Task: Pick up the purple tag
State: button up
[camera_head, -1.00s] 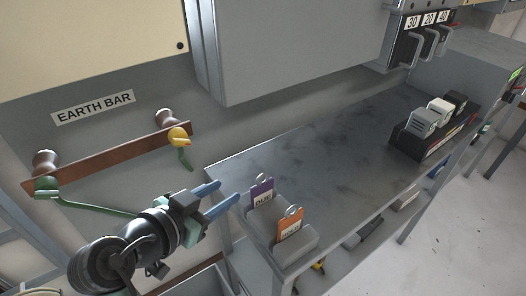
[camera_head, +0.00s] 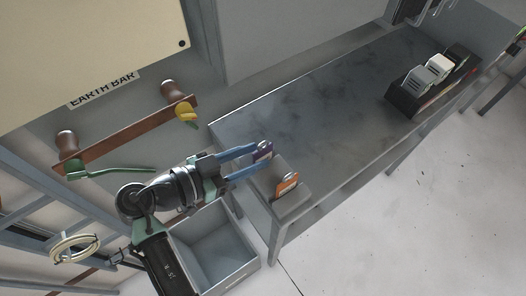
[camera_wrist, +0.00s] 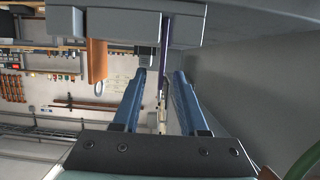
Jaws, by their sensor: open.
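The purple tag (camera_head: 263,151) stands upright in the grey holder (camera_head: 293,206) at the near left end of the bench. My gripper (camera_head: 263,159) is at the tag, its two blue fingers pointing right. In the wrist view the purple tag (camera_wrist: 164,58) shows edge-on as a thin strip between my open fingers (camera_wrist: 160,80), with a gap visible on each side. Whether either finger touches it I cannot tell. Part of the tag is hidden by the fingers in the head view.
An orange tag (camera_head: 287,184) stands in the same holder, close by; it also shows in the wrist view (camera_wrist: 97,61). A black rack (camera_head: 404,99) with pale blocks is at the bench's far end. The bench middle (camera_head: 325,100) is clear. An open grey bin (camera_head: 217,262) is below.

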aim_at(272, 149)
jog(key=shift+p+x, duration=0.4)
jog(key=shift+x, duration=2.8)
jog(key=shift+c, duration=0.3)
grip_shut()
